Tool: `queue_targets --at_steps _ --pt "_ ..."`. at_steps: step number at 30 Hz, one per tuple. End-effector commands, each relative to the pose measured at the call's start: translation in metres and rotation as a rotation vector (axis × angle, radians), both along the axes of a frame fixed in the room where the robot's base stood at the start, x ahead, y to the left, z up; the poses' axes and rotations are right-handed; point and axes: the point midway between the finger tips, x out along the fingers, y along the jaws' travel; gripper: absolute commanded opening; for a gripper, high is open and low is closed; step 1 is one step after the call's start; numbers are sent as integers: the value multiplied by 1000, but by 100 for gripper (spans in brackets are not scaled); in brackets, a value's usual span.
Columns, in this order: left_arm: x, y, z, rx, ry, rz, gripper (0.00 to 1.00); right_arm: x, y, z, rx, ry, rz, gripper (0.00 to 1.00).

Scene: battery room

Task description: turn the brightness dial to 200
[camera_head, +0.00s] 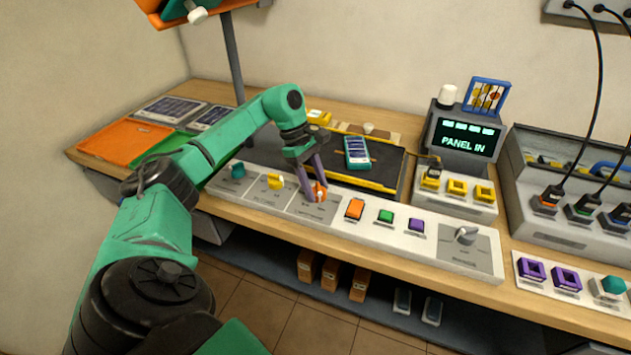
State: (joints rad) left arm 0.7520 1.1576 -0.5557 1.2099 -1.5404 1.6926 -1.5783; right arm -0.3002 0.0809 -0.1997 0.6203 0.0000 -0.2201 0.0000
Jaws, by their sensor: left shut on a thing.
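My left gripper (313,186) reaches down from the left with its purple fingers shut on an orange dial (320,193) on the white control panel (345,222). The fingers hide part of the dial, and its scale is too small to read. Left of it on the same panel are a yellow knob (276,181) and a teal knob (237,170). A grey knob (466,236) sits on a grey plate at the panel's right end. The small labels are not legible, so I cannot confirm which knob is marked brightness. My right gripper is not in view.
Orange (355,208), green (385,215) and purple (416,225) buttons line the panel. Behind it a phone-like device (357,152) lies on a dark mat. Orange (125,143) and green trays lie at the left.

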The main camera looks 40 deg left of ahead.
Motion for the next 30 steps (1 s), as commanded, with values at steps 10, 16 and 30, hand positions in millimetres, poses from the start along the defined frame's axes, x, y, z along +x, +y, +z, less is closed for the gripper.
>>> queue_targets --at_steps 10,16,30 --pt "0 0 1 0 -1 2 80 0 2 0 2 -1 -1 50" --pt "0 1 3 0 -2 2 80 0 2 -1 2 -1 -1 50" --pt "-2 42 105 -1 -8 3 80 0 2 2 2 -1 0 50"
